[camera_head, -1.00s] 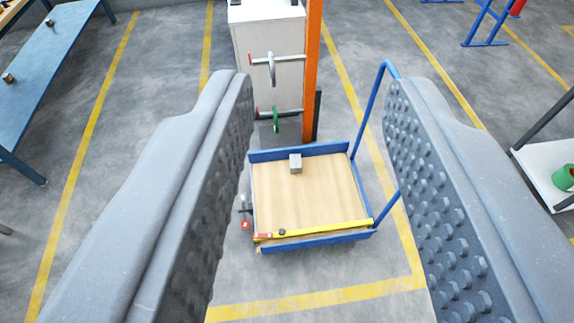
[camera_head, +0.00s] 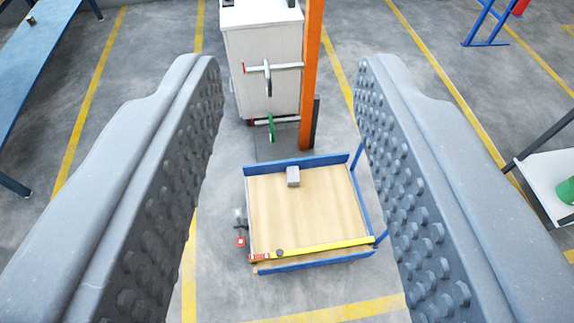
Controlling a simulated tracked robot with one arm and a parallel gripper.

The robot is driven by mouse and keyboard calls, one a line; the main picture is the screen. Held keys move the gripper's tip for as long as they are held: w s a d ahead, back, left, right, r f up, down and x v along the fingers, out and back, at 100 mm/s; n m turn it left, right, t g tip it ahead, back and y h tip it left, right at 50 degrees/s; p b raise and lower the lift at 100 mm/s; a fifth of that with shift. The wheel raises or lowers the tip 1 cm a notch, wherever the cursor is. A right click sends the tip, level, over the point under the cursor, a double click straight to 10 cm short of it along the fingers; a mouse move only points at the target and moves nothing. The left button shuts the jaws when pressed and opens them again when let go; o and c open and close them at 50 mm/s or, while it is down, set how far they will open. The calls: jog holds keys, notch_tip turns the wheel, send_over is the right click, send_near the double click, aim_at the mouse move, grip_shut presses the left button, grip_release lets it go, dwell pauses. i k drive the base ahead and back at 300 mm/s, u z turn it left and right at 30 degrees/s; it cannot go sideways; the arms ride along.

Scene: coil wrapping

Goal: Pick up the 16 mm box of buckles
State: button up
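My gripper (camera_head: 290,130) is open, its two grey studded fingers apart at the left and right of the view with nothing between them. Below and beyond it stands a blue cart (camera_head: 318,262) with a wooden deck. A small grey box (camera_head: 293,177) sits on the deck near its back edge; I cannot tell whether it is the box of buckles, as no label is readable. A yellow bar-like tool (camera_head: 330,246) with a red end lies along the front of the deck.
A blue table (camera_head: 35,65) is at the far left. A white shelf (camera_head: 548,185) with a green object (camera_head: 566,190) is at the right.

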aim_at(292, 172)
jog(key=i, duration=1.2)
jog(key=z, duration=0.1)
